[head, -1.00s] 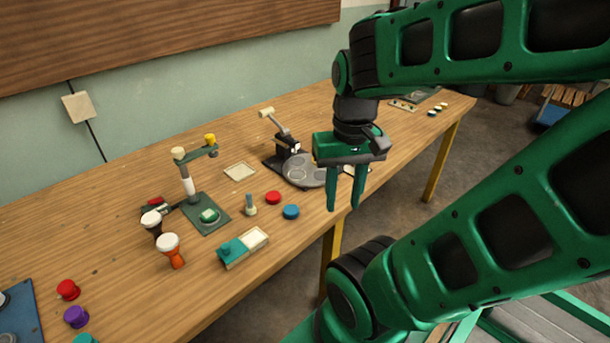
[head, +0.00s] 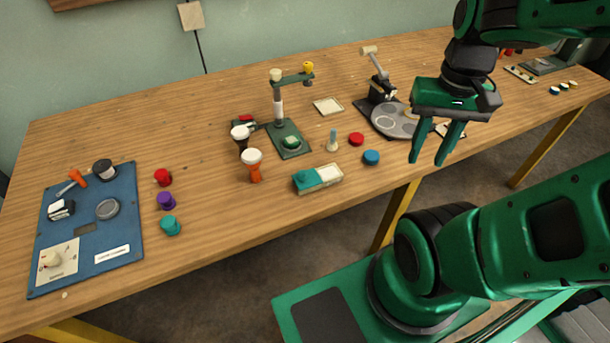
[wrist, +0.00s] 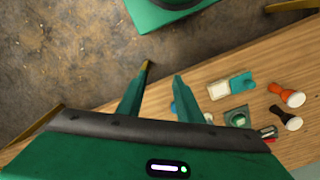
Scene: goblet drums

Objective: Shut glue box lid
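The likely glue box (head: 328,176) is a small low box near the table's front edge. Its teal lid (head: 305,181), with a small knob, covers the left part, and a pale, uncovered part shows on the right. In the wrist view the teal lid (wrist: 242,82) and the pale part (wrist: 218,90) lie right of my fingers. My gripper (head: 426,162) is open and empty, pointing down near the front edge, to the right of the box and apart from it. It also shows in the wrist view (wrist: 162,70).
A blue disc (head: 371,157) and a red disc (head: 356,139) lie between box and gripper. Goblet drums (head: 253,163) and a green stand (head: 290,140) are left and behind. A grey round-plate press (head: 392,120) stands behind the gripper. A blue board (head: 125,215) lies far left.

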